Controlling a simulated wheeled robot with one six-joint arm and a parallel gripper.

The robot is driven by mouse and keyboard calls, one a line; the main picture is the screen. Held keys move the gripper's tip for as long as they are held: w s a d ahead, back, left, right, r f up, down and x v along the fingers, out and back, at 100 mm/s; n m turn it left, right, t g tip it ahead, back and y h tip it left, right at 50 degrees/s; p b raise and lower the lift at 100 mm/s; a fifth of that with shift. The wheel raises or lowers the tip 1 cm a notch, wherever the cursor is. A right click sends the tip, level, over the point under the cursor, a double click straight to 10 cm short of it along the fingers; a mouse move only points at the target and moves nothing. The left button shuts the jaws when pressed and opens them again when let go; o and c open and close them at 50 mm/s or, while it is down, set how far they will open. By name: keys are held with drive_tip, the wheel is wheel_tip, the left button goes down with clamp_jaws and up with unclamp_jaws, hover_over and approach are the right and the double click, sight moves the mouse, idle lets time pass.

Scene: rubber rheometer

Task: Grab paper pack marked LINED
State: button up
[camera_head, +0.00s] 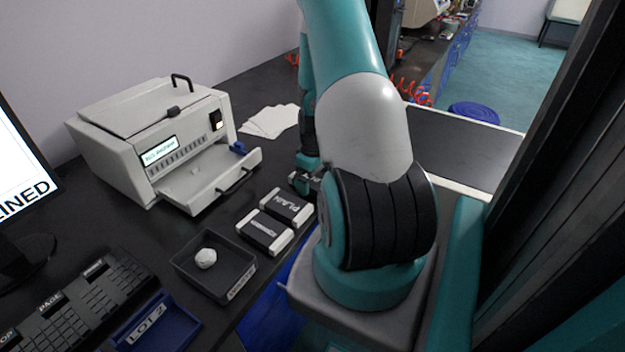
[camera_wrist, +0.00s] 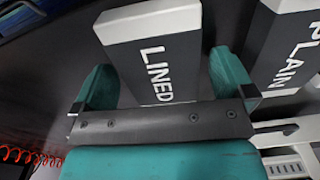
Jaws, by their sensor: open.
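The LINED pack (camera_wrist: 155,60), dark with a white end band, shows in the wrist view, its near end hidden by my gripper's palm. My gripper (camera_wrist: 165,80) is open, with one teal finger on each side of the pack in the picture; I cannot tell whether they touch it or are above it. The PLAIN pack (camera_wrist: 290,50) lies just right of the right finger. In the head view, the PLAIN pack (camera_head: 287,207) lies next to another pack (camera_head: 265,232) whose label I cannot read clearly. My gripper (camera_head: 304,182) is beyond them, partly hidden by my arm.
A grey machine (camera_head: 150,140) with an open drawer stands behind the packs. A black tray (camera_head: 213,268) with a white lump (camera_head: 206,258) is at front left, near a blue tray (camera_head: 155,325) and keyboard (camera_head: 75,305). White sheets (camera_head: 270,120) lie behind.

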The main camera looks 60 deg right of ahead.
drive_tip(key=shift+f, duration=0.15)
drive_tip(key=c, duration=1)
